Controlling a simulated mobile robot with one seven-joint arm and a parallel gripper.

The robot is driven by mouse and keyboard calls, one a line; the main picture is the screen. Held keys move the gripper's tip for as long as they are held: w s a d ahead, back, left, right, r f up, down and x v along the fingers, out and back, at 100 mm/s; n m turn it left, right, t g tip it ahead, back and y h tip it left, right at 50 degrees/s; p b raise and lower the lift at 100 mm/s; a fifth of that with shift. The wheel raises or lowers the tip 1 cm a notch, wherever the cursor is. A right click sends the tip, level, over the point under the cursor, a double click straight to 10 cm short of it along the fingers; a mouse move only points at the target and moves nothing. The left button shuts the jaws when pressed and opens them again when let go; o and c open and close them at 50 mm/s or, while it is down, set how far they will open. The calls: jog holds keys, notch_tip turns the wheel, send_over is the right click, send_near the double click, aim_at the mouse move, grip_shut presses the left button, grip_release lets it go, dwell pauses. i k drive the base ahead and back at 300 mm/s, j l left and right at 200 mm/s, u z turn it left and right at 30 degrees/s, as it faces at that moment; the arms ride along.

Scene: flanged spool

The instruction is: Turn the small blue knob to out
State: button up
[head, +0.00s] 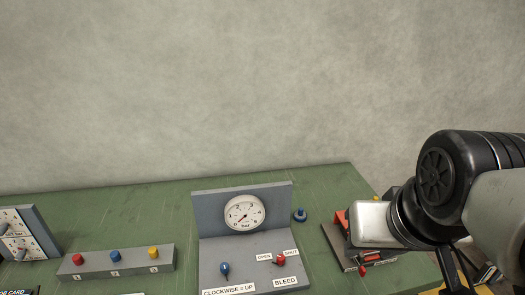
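A blue knob (224,268) with a pointed end stands on the grey gauge panel (213,215), above a label reading CLOCKWISE = UP. A second small blue knob-like piece (300,214) with a round base sits on the bench just right of that panel. No marking reading "out" is legible. My arm comes in from the right, and a pale block at its end, likely the body of my gripper (376,224), is over the bench right of both blue pieces and apart from them. Its fingers cannot be made out.
The panel carries a round dial (244,214) and a red knob (279,260) labelled OPEN, SHUT and BLEED. A grey box (134,263) with red, blue and yellow buttons stands left. A dark fixture (340,249) with red parts lies beneath my arm. The green bench's back is clear.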

aim_at(224, 267)
jog(key=u, duration=1.1)
jog(key=k+j+z, duration=0.1)
jog(key=i+j+z, duration=0.1)
jog(key=i+j, duration=0.1)
